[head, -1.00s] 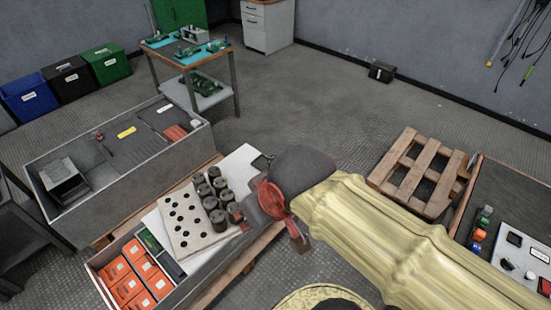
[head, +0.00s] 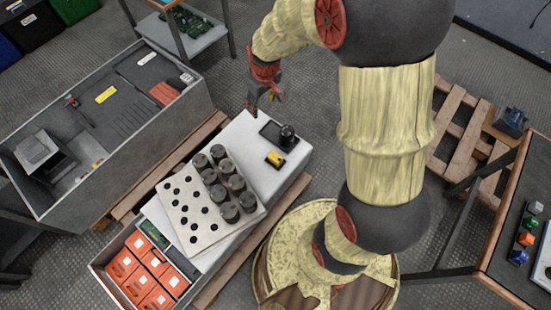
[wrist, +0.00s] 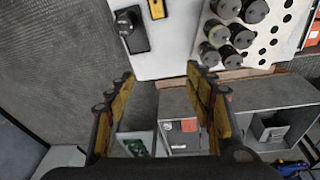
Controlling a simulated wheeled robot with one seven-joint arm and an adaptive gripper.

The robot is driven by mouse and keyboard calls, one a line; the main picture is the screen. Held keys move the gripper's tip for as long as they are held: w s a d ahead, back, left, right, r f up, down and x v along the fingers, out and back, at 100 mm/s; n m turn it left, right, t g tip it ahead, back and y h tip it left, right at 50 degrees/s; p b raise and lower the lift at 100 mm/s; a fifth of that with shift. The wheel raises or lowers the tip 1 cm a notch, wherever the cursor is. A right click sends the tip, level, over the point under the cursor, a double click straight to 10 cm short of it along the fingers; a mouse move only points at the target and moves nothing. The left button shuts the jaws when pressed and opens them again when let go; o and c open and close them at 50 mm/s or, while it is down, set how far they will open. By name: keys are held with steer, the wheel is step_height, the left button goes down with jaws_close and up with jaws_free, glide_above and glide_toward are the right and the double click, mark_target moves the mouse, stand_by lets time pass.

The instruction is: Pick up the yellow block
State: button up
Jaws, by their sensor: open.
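The yellow block (head: 275,158), with a dark part on it, lies on the white work surface (head: 240,139), in front of a small black tray. In the wrist view the block (wrist: 157,9) shows at the top edge, cut off by the frame. My gripper (head: 263,103) is open and empty. It hangs beyond the far edge of the white surface, apart from the block. In the wrist view its two fingers (wrist: 158,78) spread wide, with nothing between their tips and the block above them in the picture.
A black tray with a dark cylinder (head: 287,135) is close beside the block. Several dark cylinders stand in a perforated plate (head: 176,205) to the left. A grey bin (head: 150,117) with a flat yellow label lies further left. A wooden pallet (head: 455,130) is at the right.

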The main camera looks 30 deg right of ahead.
steer(key=n+g, duration=0.1)
glide_above(275, 157)
steer(key=w, duration=0.3)
step_height(275, 157, down, 18)
steer(key=shift+n+g, duration=0.4)
steer(key=shift+g, duration=0.3)
steer(key=s+f, duration=0.1)
steer(key=f, duration=0.4)
steer(key=s+f, duration=0.1)
steer(key=f, duration=0.5)
steer(key=s+f+b, duration=0.1)
steer(key=f, duration=0.4)
steer(key=shift+d+f, duration=0.25)
steer(key=shift+f, duration=0.15)
steer(key=shift+w+a+f+b, duration=0.1)
steer(key=shift+f+b, duration=1.35)
steer(key=shift+f, duration=1.35)
steer(key=shift+r, duration=0.1)
steer(key=shift+c, duration=1.2)
steer(key=c, duration=1.1)
